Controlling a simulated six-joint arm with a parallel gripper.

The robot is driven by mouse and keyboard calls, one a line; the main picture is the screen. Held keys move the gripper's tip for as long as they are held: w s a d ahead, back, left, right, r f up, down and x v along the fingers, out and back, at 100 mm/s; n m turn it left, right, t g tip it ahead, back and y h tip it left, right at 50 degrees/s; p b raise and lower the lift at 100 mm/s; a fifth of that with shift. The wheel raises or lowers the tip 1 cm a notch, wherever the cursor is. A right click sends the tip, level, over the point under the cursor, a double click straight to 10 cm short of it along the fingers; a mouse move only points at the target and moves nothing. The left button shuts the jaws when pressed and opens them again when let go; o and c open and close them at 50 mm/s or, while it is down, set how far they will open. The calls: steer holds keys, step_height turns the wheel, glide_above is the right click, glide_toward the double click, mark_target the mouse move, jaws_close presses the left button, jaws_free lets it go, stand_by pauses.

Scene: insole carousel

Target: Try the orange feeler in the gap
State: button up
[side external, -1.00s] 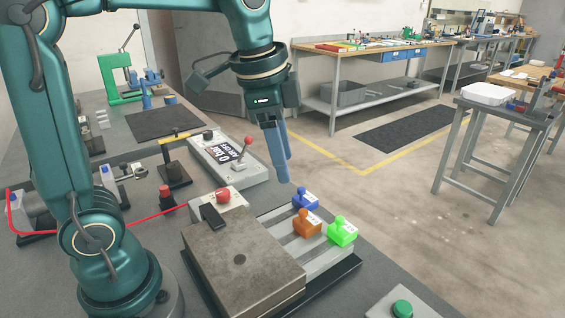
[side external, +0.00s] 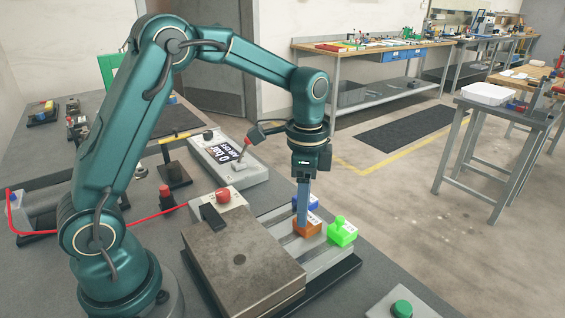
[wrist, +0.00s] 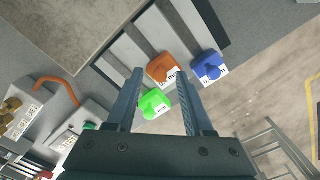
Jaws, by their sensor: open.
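The orange feeler (side external: 308,231) sits on the slotted plate, between the blue feeler (side external: 311,201) behind it and the green feeler (side external: 342,232) in front. My gripper (side external: 302,222) points down with its fingertips at the orange feeler, hiding its knob in the side view. In the wrist view the jaws are open and the orange feeler (wrist: 163,70) shows between the fingertips. The green feeler (wrist: 155,102) shows below it and the blue feeler (wrist: 208,67) to its right. I cannot tell whether the fingers touch the orange feeler. The gap itself is not clearly seen.
A thick grey metal block (side external: 243,262) lies left of the feelers, with a red button (side external: 223,195) behind it. A control box (side external: 228,160) with a lever and a "0 bar AIR OFF" display stands further back. A green button (side external: 403,308) is front right.

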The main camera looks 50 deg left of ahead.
steer(key=shift+f, duration=0.1)
jaws_close()
steer(key=shift+w, duration=2.3)
jaws_free()
steer(key=shift+r, duration=2.65)
